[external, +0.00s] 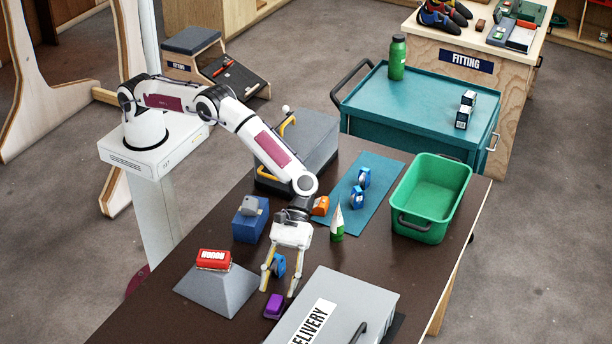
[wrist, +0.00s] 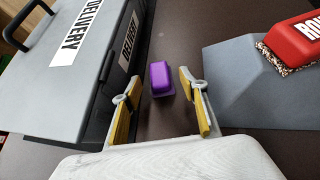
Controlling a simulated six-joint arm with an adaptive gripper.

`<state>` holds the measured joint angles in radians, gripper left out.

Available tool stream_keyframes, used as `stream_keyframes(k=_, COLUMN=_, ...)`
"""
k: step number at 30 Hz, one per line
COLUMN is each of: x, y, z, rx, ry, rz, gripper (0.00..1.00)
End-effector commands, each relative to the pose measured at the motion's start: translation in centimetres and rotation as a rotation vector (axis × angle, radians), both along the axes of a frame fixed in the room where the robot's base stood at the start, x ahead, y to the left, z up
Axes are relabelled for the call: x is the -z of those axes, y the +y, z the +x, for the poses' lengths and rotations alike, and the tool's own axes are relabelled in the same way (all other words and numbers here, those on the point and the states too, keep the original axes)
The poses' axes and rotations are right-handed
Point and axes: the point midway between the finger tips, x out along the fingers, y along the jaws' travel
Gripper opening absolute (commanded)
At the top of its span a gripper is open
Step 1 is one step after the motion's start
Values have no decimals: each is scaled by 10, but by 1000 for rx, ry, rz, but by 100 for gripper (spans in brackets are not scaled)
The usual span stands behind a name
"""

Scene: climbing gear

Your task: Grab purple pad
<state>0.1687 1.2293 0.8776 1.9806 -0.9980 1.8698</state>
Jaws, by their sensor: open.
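The purple pad (external: 274,305) is a small block on the dark table, beside the grey delivery box. In the wrist view the purple pad (wrist: 160,77) lies just beyond the fingertips, roughly between their lines, on a thin darker purple base. My gripper (external: 279,283) points down at the table with its fingers apart, close to the pad. In the wrist view my gripper (wrist: 160,85) is open and nothing is held between its yellow-padded fingers. I cannot tell the exact height of the fingertips above the table.
The grey delivery box (external: 352,287) stands close on the pad's right. A grey sloped block (external: 218,290) with a red brush (external: 214,259) on top stands to the left. A blue item (external: 279,265) shows near my fingers. A green bin (external: 431,198) stands at the back right.

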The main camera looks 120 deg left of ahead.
Motion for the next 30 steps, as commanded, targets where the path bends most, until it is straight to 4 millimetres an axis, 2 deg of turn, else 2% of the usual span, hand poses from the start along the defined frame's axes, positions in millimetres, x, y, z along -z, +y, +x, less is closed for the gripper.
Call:
stream_keyframes(k=12, x=19, y=-24, z=7, rx=1, ry=-1, rz=0, gripper=43)
stream_keyframes(k=29, x=20, y=-25, z=7, rx=1, ry=-1, rz=0, gripper=43)
stream_keyframes(k=30, x=20, y=-25, z=7, rx=1, ry=-1, rz=0, gripper=41)
